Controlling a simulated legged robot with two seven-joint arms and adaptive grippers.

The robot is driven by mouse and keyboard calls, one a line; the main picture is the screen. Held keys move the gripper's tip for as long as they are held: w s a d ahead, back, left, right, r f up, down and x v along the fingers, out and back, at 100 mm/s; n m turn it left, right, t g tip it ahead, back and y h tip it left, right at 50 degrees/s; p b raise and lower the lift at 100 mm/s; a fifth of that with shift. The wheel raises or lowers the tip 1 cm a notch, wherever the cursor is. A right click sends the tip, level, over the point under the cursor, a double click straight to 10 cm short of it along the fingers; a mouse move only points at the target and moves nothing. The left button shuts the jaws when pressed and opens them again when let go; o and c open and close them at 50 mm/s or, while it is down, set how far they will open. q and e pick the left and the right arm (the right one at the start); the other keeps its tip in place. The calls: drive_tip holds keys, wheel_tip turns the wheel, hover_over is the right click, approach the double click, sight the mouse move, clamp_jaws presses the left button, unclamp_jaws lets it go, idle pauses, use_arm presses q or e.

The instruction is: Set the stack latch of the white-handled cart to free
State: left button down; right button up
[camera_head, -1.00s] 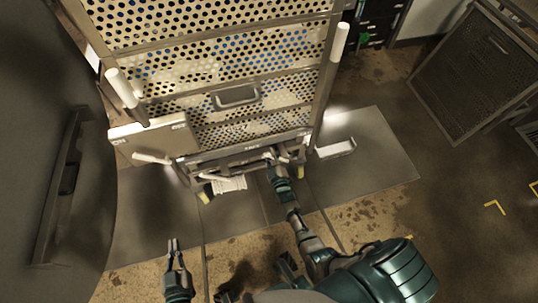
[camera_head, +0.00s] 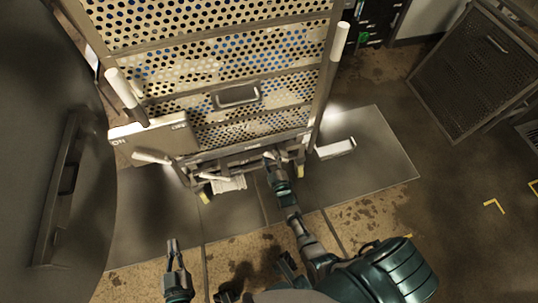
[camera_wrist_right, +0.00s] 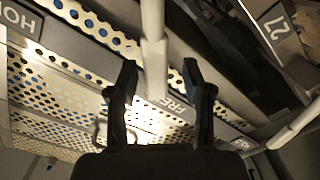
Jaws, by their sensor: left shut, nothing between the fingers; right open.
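The white-handled cart (camera_head: 160,58) stands at upper centre in the head view, with perforated panels and two upright white handles. In the right wrist view, a white lever (camera_wrist_right: 155,50), apparently the stack latch, runs down between the fingers of my open right gripper (camera_wrist_right: 160,85). A partly hidden label reading "FRE" (camera_wrist_right: 178,106) is just beyond the lever's lower end, and a "HOL" label (camera_wrist_right: 20,18) is at upper left. Contact with the lever cannot be told. In the head view my right gripper (camera_head: 271,157) is at the cart's lower front edge. My left gripper (camera_head: 173,243) is shut and empty, in front of the cart.
A dark curved wall (camera_head: 50,120) with a long handle is at left. A perforated mesh rack (camera_head: 470,80) stands at right. The floor at right (camera_head: 450,235) is mostly clear.

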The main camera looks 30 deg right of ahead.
drive_tip(key=v, duration=1)
drive_tip(key=shift+a, duration=0.15)
